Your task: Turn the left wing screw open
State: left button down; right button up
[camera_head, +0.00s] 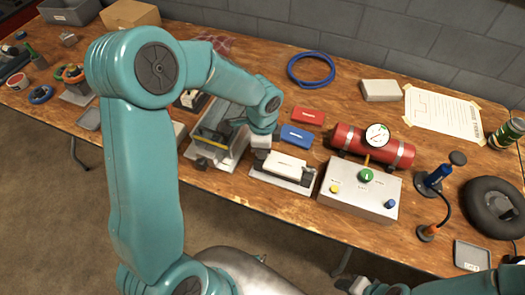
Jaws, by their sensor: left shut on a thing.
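A dark holder with a white block (286,163) lying in it sits on a pale base plate (280,183) near the front edge of the bench. My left gripper (259,152) reaches down over the left end of this holder and is shut on the left wing screw. The wing screw itself is hidden behind the gripper, so its turn cannot be seen. My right gripper (372,287) is only partly in view at the bottom edge, away from the holder. Its jaws cannot be made out.
A control box (362,193) with a green knob and a red cylinder (350,139) stand to the right. A red box (308,115) and a blue box (297,136) lie behind. A blue cable coil (311,69) lies farther back.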

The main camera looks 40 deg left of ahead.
pick_arm(q)
jog(key=n+b, duration=0.2)
jog(key=n, duration=0.1)
jog(key=shift+n, duration=0.4)
jog(key=n+b, duration=0.2)
jog(key=n, duration=0.1)
jog(key=shift+w+n, duration=0.1)
jog(key=shift+n, duration=0.2)
jog(key=n+b, duration=0.1)
jog(key=n, duration=0.2)
jog(key=shift+n+b, duration=0.3)
jog(key=shift+b, duration=0.05)
jog(key=shift+r+n+b, duration=0.15)
jog(key=shift+n+b, duration=0.45)
jog(key=shift+n, duration=1.2)
jog(key=c, duration=1.3)
grip_release()
